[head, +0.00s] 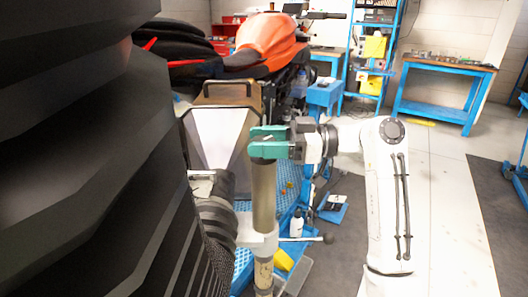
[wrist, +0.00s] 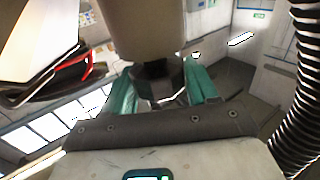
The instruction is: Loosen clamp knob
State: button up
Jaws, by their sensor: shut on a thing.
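My gripper (head: 266,143), with green fingers, is at the top of an upright dark tube (head: 263,195) in the head view. In the wrist view the fingers (wrist: 160,88) close from both sides on a dark faceted knob (wrist: 158,72), which I take to be the clamp knob. The knob sits against the end of a thick grey-brown cylinder (wrist: 142,28). In the head view the knob is hidden behind the fingers. Lower on the tube sits a pale clamp collar (head: 256,243) with a side lever ending in a dark ball (head: 328,238).
A flared box with a pale face (head: 212,135) stands just left of the gripper. An orange and black motorcycle (head: 265,45) is behind it on a blue lift (head: 290,225). A blue workbench (head: 440,85) is at the back right.

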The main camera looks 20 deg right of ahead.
jog(key=shift+f+n+g, duration=0.15)
jog(key=shift+n+g, duration=0.15)
jog(key=shift+g, duration=0.3)
jog(key=o, duration=0.9)
jog(key=shift+o, duration=0.2)
jog(key=b+v, duration=0.1)
jog(key=v, duration=0.9)
jog(key=shift+d+b, duration=0.4)
jog(key=shift+s+f, duration=0.1)
jog(key=shift+f, duration=0.1)
